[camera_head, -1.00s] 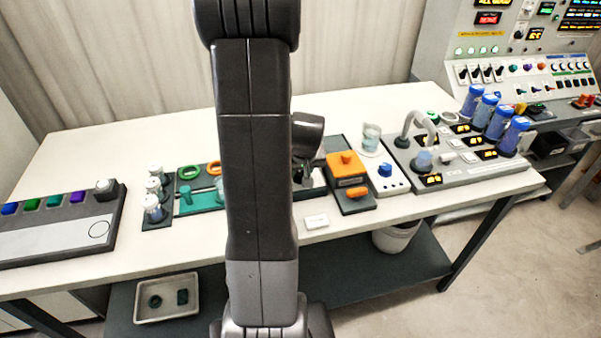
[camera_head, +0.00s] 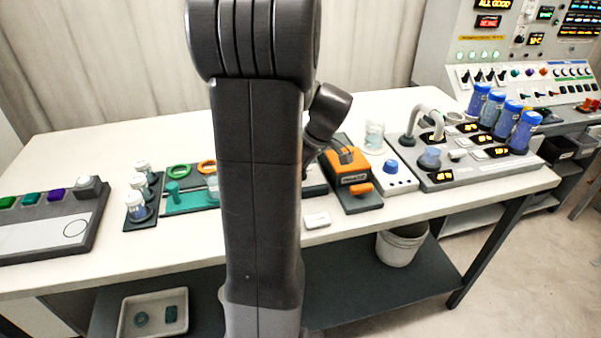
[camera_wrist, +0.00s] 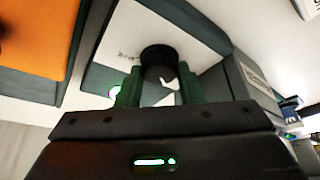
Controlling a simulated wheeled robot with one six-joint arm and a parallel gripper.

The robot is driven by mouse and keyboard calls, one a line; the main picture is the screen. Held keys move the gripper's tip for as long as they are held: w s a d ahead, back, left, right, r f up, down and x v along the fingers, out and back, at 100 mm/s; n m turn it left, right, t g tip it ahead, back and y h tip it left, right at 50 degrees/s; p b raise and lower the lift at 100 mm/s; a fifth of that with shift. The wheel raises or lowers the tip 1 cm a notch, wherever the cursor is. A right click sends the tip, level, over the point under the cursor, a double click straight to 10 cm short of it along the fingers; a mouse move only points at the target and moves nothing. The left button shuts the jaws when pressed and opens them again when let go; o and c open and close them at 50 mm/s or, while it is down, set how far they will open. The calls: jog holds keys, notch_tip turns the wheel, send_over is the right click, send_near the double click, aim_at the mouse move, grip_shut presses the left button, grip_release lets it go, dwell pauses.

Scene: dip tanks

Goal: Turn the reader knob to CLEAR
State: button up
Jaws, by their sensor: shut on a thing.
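The reader knob (camera_wrist: 158,60) is a round black knob with a white mark near its base, on a white plate (camera_wrist: 125,45) with small dark lettering. My gripper (camera_wrist: 160,85) is shut on it, with a dark green finger on each side. The lettering is too small to read, so I cannot tell the knob's setting. In the head view my own arm hides the knob and the fingers.
The orange device stands close beside the gripper, with a small unit with a blue knob (camera_head: 391,166) to its right. A white card (camera_head: 317,220) lies in front. Capped jars (camera_head: 138,207) stand left of my arm. The back of the bench (camera_head: 100,150) is clear.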

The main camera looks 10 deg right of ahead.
jog(key=shift+n+b, duration=0.3)
jog(key=shift+n, duration=0.3)
jog(key=o, duration=1)
jog(key=shift+c, duration=0.2)
jog(key=v, duration=1.4)
jog(key=shift+w+d+p, duration=0.2)
jog(key=shift+p, duration=0.15)
jog(key=x, duration=1.4)
jog(key=shift+s+a+b, duration=0.15)
jog(key=shift+a+b, duration=0.05)
jog(key=shift+b, duration=0.15)
